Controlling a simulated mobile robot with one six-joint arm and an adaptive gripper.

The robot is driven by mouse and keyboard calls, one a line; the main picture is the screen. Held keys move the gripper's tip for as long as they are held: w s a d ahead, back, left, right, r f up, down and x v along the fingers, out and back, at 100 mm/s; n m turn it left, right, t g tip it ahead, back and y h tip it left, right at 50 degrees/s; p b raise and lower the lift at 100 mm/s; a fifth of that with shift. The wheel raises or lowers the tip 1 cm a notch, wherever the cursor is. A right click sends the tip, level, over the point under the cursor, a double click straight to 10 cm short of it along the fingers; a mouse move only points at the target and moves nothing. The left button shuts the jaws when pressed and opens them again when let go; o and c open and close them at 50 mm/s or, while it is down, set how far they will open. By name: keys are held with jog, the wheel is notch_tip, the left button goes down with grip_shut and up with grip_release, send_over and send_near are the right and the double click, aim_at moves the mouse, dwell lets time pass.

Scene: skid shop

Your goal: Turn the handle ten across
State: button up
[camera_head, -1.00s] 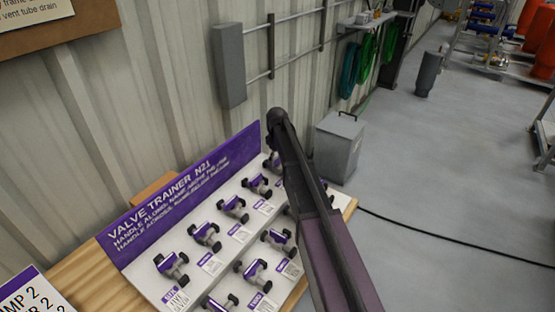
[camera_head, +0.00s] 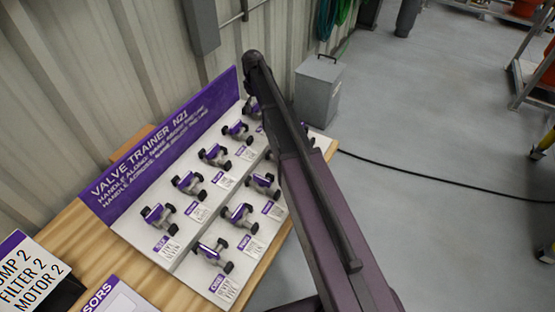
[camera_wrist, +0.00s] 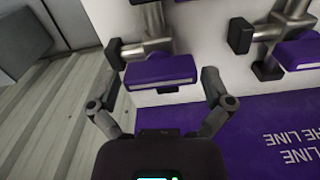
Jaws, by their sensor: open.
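The valve trainer board (camera_head: 130,228) is white with a purple back panel (camera_head: 165,148) and carries two rows of small valves with purple handles. The tags are too small to read surely, so I cannot tell which valve is ten. In the wrist view, my gripper (camera_wrist: 162,82) is open and empty, at the board's back row near its far end. One purple handle (camera_wrist: 162,68) lies level in that picture, between and just beyond the fingertips, with a clear gap on each side. My arm hides the gripper and part of the far valves in the head view.
Another valve (camera_wrist: 280,35) sits close to the right in the wrist view. The purple panel stands close below my fingers there. A grey bin (camera_head: 317,92) stands on the floor beyond the board. A black cable (camera_head: 430,178) crosses the open floor at right.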

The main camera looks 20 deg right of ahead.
aim_at(256, 103)
jog(key=m, duration=1.1)
jog(key=shift+m, duration=0.4)
jog(key=m, duration=0.4)
jog(key=shift+r+m+p, duration=0.3)
jog(key=shift+m, duration=0.1)
notch_tip(256, 103, up, 14)
jog(key=f+p, duration=0.1)
jog(key=p, duration=1.2)
jog(key=s+f+n+b, duration=0.3)
jog(key=s+f+b, duration=0.1)
jog(key=s, duration=0.6)
jog(key=s+f+n+b, duration=0.3)
jog(key=s+f+b, duration=0.1)
jog(key=s, duration=0.6)
jog(key=s+f+n+b, duration=0.2)
jog(key=s+f+b, duration=0.3)
jog(key=s, duration=0.6)
jog(key=shift+d+n, duration=0.15)
jog(key=shift+n, duration=0.25)
jog(key=shift+f, duration=0.1)
